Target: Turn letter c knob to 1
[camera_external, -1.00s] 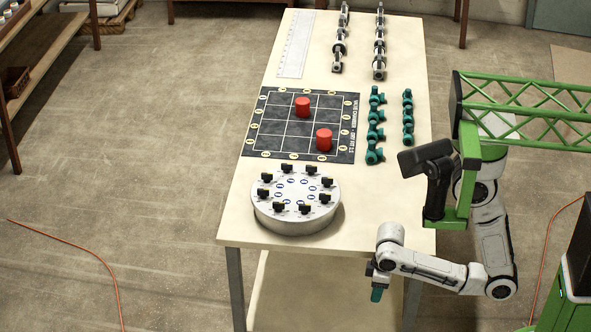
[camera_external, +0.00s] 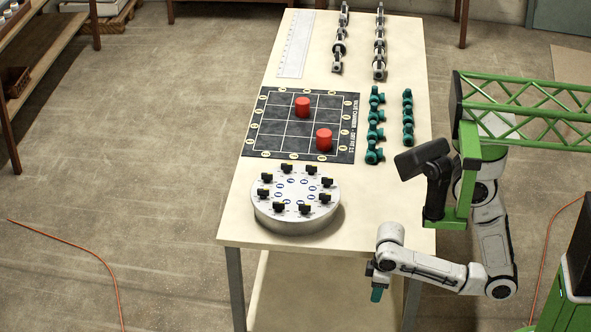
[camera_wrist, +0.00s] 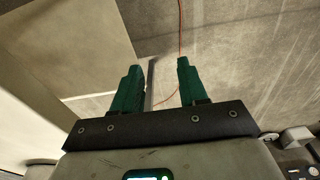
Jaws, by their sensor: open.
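A round white dial unit (camera_external: 296,228) stands near the front of the table. A ring of black knobs sits on its top, with one knob (camera_external: 304,209) at its front; the letters and numbers are too small to read, so I cannot tell which is c. My gripper (camera_external: 376,295) is off the table's front edge, right of and lower than the dial unit, pointing down. In the wrist view my gripper (camera_wrist: 155,85) shows two green fingers apart with nothing between them. No knob shows in the wrist view.
On the table (camera_external: 235,215) behind the dial unit lies a black grid mat (camera_external: 270,127) with two red cylinders (camera_external: 324,139). Green pipe fittings (camera_external: 375,130) stand right of it. Grey fittings (camera_external: 380,50) and a ruler (camera_external: 295,45) are at the back. The table's front right is clear.

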